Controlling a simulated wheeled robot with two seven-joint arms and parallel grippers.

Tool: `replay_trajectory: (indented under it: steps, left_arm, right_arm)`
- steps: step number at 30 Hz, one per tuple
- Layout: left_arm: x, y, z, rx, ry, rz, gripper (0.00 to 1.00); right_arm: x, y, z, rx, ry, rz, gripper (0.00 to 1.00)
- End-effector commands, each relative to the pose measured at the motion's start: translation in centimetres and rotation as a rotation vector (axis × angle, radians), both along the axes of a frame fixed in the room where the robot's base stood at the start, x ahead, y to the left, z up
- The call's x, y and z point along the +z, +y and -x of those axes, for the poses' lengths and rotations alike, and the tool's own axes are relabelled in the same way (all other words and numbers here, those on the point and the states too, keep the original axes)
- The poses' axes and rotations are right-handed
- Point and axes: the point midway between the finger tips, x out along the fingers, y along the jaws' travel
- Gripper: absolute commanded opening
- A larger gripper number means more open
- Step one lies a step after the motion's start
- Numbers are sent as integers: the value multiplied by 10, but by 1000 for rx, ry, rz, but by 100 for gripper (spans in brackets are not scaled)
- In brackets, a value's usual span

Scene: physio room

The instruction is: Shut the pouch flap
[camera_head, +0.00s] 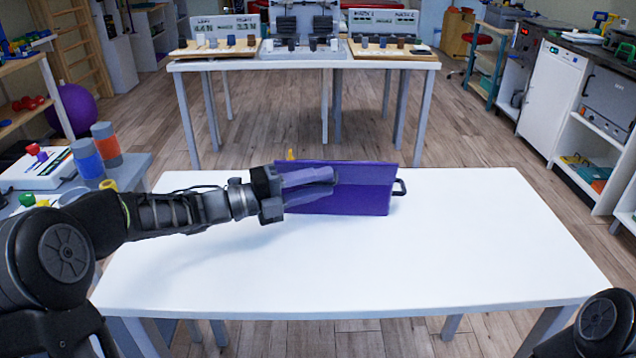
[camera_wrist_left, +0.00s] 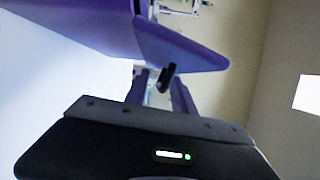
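The purple pouch (camera_head: 365,200) is on the white table (camera_head: 440,270) near its far edge. A broad purple panel of it stands up facing me, with a black loop (camera_head: 400,187) at its right side. I cannot tell for sure which panel is the flap. My left gripper (camera_head: 335,182) is in front of the panel's left part, fingers pointing right. In the left wrist view, two purple panels (camera_wrist_left: 180,48) meet at an angle beyond the fingertips (camera_wrist_left: 160,78), which are apart with a gap between them. The black loop (camera_wrist_left: 167,77) shows there too. My right gripper is out of view.
A small orange thing (camera_head: 290,155) shows just behind the panel. The table's front and right are clear. A side table at left holds blue and orange cylinders (camera_head: 86,158). A second table (camera_head: 305,65) with trays stands farther back.

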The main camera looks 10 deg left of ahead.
Motion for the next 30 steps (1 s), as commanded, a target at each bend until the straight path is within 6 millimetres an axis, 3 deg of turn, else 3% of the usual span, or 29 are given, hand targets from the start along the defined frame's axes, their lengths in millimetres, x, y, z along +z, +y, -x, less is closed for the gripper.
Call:
replay_trajectory:
  steps: [2,14,30]
  left_arm:
    - [0,0,0,0,0,0,31]
    - [0,0,0,-1,0,0,0]
    - [1,0,0,-1,5,0,0]
  right_arm:
    - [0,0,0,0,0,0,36]
    - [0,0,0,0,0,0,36]
    - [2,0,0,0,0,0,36]
